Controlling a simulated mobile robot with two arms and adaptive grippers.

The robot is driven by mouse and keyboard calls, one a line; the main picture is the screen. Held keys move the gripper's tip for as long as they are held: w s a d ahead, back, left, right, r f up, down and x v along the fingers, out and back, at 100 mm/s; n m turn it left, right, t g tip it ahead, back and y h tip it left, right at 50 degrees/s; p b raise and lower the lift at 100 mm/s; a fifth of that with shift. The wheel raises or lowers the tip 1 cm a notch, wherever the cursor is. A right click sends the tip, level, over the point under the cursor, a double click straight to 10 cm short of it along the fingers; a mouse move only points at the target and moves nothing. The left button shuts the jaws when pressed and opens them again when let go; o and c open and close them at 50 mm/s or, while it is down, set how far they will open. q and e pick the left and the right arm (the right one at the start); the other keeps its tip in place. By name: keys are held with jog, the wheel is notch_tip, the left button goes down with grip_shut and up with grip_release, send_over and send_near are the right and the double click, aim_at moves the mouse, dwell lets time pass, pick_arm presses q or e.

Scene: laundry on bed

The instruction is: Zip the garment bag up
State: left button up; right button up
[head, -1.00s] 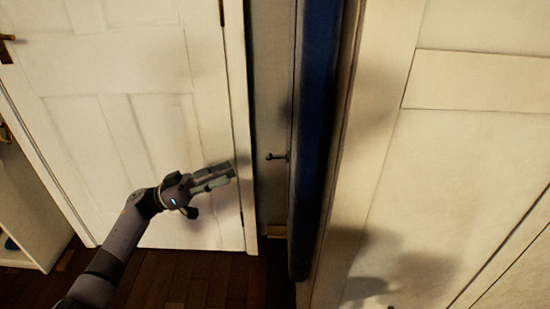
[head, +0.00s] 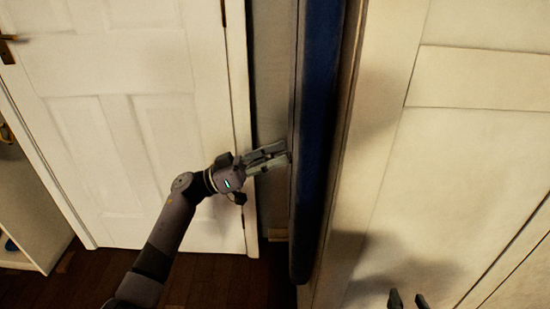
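The garment bag (head: 319,120) is a tall dark blue hanging bag, seen edge-on in the narrow space between a white door and a pale panelled surface. My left gripper (head: 287,155) is at the bag's left edge, about mid-height in the picture. Its two fingers point right with a narrow gap between them. The small dark zip pull is hidden behind the fingertips, so I cannot tell whether they touch it. My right gripper (head: 408,300) shows only its two separated fingertips at the bottom edge, apart from the bag and with nothing between them.
The white panelled door (head: 130,130) stands at the left, close behind my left arm. The pale panelled surface (head: 470,160) fills the right side. A white shelf unit (head: 30,225) is at far left. Dark wooden floor (head: 200,280) shows below.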

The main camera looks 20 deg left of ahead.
pick_arm(q)
grip_shut()
dwell(0.8)
